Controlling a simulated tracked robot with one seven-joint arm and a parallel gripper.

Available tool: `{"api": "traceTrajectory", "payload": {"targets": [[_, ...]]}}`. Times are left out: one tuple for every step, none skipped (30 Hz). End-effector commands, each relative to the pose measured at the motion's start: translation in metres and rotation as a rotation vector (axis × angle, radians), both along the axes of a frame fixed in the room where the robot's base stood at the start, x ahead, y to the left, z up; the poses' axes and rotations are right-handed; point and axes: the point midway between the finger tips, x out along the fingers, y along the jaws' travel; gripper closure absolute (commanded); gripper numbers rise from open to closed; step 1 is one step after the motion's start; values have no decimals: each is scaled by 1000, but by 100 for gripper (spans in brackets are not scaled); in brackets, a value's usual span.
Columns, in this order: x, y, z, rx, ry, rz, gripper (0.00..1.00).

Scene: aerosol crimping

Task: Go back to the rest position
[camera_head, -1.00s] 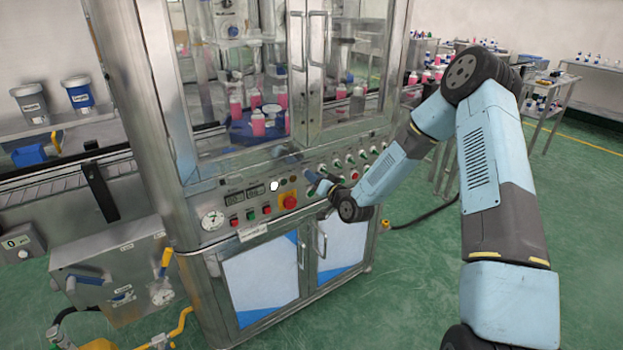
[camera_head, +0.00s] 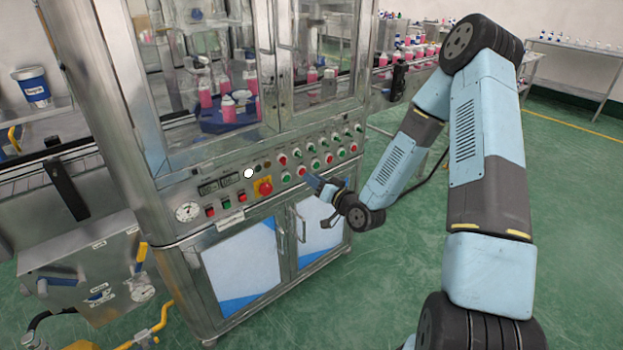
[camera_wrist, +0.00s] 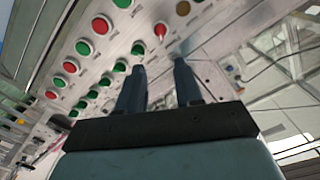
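My gripper (camera_head: 318,186) is in front of the control panel (camera_head: 277,168) of the steel crimping machine, near its lower right part. In the wrist view, its two dark blue fingers (camera_wrist: 160,80) stand apart with nothing between them. The panel (camera_wrist: 125,28) with red and green buttons fills the space beyond the fingertips. I cannot tell the exact gap between the fingertips and the panel. My arm reaches in from the right side of the head view.
The machine's glass doors (camera_head: 321,52) are closed above the panel, with pink bottles behind them. A red emergency knob (camera_head: 264,187) sticks out of the panel. A valve box (camera_head: 95,270) stands at left. Green floor (camera_head: 560,200) is free at right.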

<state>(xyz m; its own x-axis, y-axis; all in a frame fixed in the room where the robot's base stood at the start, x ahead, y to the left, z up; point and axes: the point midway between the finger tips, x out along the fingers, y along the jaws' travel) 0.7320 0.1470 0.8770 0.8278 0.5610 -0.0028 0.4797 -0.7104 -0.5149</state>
Motion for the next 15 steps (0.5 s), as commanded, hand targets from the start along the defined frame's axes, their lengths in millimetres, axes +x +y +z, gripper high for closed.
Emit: {"api": "traceTrajectory", "payload": {"targets": [[0, 0, 0, 0, 0, 0, 65], [0, 0, 0, 0, 0, 0, 65], [0, 0, 0, 0, 0, 0, 65], [0, 0, 0, 0, 0, 0, 65], [0, 0, 0, 0, 0, 0, 65], [0, 0, 0, -1, -1, 0, 65], [0, 0, 0, -1, -1, 0, 65], [0, 0, 0, -4, 0, 0, 65], [1, 0, 1, -11, 1, 2, 65], [1, 0, 2, -20, 3, 2, 65], [1, 0, 3, -33, 6, 5, 65], [2, -1, 5, -54, 10, 7, 65], [3, -1, 6, -76, 16, 10, 65], [3, -2, 8, -99, 22, 13, 65], [4, -3, 11, -135, 30, 17, 65]]}}
